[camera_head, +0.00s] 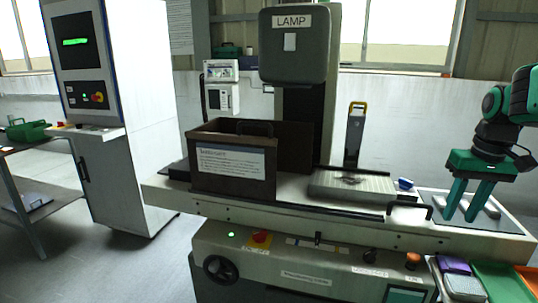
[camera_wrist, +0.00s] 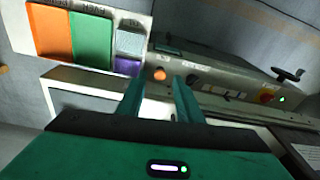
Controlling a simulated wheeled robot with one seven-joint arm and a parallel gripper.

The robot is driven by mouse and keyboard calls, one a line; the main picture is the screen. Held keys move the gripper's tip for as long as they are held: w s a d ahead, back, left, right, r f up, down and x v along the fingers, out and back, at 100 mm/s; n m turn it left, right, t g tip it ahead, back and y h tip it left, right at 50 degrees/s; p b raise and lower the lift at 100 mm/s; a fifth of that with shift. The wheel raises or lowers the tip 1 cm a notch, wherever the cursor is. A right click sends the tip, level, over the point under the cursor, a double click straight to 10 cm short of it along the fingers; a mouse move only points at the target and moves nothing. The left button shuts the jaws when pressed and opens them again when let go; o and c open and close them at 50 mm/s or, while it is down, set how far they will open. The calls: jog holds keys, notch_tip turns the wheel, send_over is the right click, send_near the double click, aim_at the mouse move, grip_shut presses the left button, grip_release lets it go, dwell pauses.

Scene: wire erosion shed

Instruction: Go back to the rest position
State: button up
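My gripper (camera_head: 460,215) hangs at the right side of the machine in the head view, its two green fingers pointing down over the grey mat (camera_head: 425,198) at the right end of the machine table. The fingers stand apart with a gap between them. Whether the tips touch the mat or what lies on it cannot be told. In the wrist view my gripper (camera_wrist: 160,82) shows the same two fingers apart, with nothing held between them. Grey rounded pieces (camera_head: 492,209) lie on the mat beside the fingers.
The machine bed holds a dark labelled box (camera_head: 232,165) and a ribbed plate (camera_head: 350,186). A lamp housing (camera_head: 294,45) rises above. A white cabinet (camera_head: 150,110) stands left.

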jog(key=s+a+f+m, duration=0.2)
jog(key=s+f, duration=0.3)
jog(key=s, duration=0.7)
jog(key=s+a+f+m+g, duration=0.1)
jog(key=s+f, duration=0.3)
jog(key=s, duration=0.8)
jog(key=shift+a+f+m+g, duration=0.3)
jog(key=shift+a+f+m, duration=0.1)
jog(key=shift+a+m, duration=0.3)
jog(key=shift+w, duration=0.2)
jog(key=shift+w+f, duration=0.25)
jog(key=shift+w, duration=0.25)
jog(key=shift+c, duration=0.2)
